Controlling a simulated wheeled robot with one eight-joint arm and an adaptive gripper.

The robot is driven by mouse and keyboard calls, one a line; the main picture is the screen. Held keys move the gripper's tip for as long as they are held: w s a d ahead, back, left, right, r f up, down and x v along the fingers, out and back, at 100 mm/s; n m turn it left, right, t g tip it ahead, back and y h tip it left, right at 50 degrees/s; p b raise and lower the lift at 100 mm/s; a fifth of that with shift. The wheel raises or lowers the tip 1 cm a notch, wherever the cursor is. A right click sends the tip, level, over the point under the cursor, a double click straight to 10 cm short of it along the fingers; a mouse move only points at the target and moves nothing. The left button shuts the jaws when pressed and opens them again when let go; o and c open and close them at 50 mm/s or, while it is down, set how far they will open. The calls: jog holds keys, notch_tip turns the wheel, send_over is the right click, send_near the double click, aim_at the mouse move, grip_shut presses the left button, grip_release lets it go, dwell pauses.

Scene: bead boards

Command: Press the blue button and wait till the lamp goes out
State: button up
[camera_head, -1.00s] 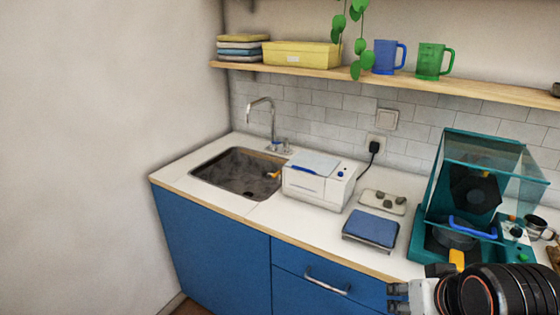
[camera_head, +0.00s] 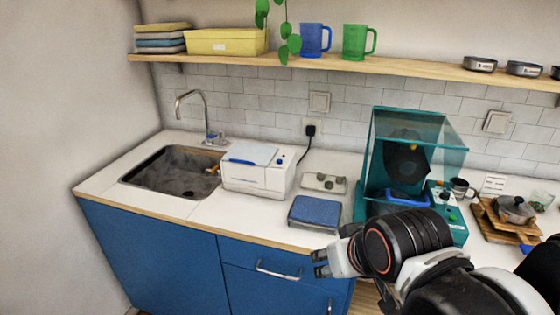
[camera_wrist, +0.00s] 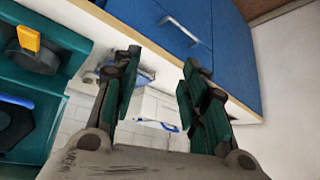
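A white box-shaped machine (camera_head: 257,180) with a blue handle stands on the counter right of the sink. A small blue spot on its top right (camera_head: 279,161) looks like the blue button. I cannot make out a lamp or whether one is lit. My gripper (camera_head: 320,262) is in front of the counter edge, right of and nearer than the machine, apart from it. In the wrist view my gripper (camera_wrist: 162,60) has its two fingers spread with nothing between them. The white machine (camera_wrist: 152,107) shows beyond them, partly hidden by the fingers.
A blue-topped flat pad (camera_head: 314,212) and a tray with grey stones (camera_head: 324,182) lie right of the machine. A teal machine with a clear hood (camera_head: 417,130) stands farther right, partly behind my arm. The sink (camera_head: 170,175) is at left. A shelf (camera_head: 420,68) runs above.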

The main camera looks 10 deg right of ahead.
jog(key=shift+c, duration=0.6)
grip_shut()
dwell(0.6)
